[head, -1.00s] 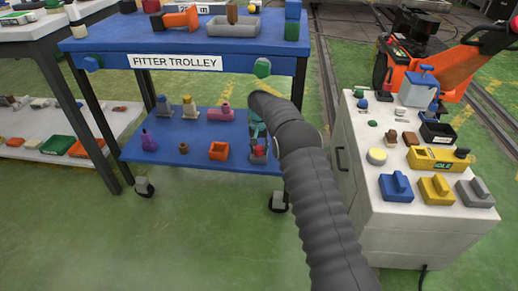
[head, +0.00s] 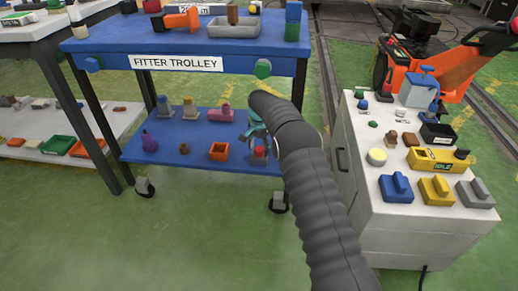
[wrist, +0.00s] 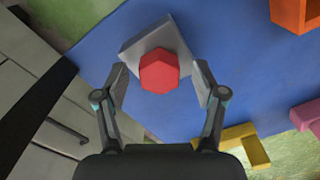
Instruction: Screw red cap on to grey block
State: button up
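The red cap (wrist: 160,72) is hexagonal and sits over the grey block (wrist: 178,32) in the wrist view. I cannot tell whether it is threaded on. In the head view the red cap (head: 260,152) and grey block (head: 259,160) are at the right end of the trolley's blue lower shelf, partly hidden by my arm. My gripper (wrist: 160,88) is open, its two fingers on either side of the cap with a gap at each side. In the head view my gripper (head: 256,130) is just above the cap, mostly behind my arm.
The blue lower shelf (head: 190,165) also holds an orange box (head: 219,151), a brown piece (head: 184,149), a purple piece (head: 149,142) and a pink piece (head: 220,114). The blue upper shelf (head: 200,45) is overhead. A white cabinet (head: 385,220) stands to the right.

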jog(key=shift+o, duration=0.5)
jog(key=shift+f, duration=0.1)
jog(key=shift+s+r+p, duration=0.1)
jog(key=shift+r+p, duration=0.85)
jog(key=shift+r, duration=1.05)
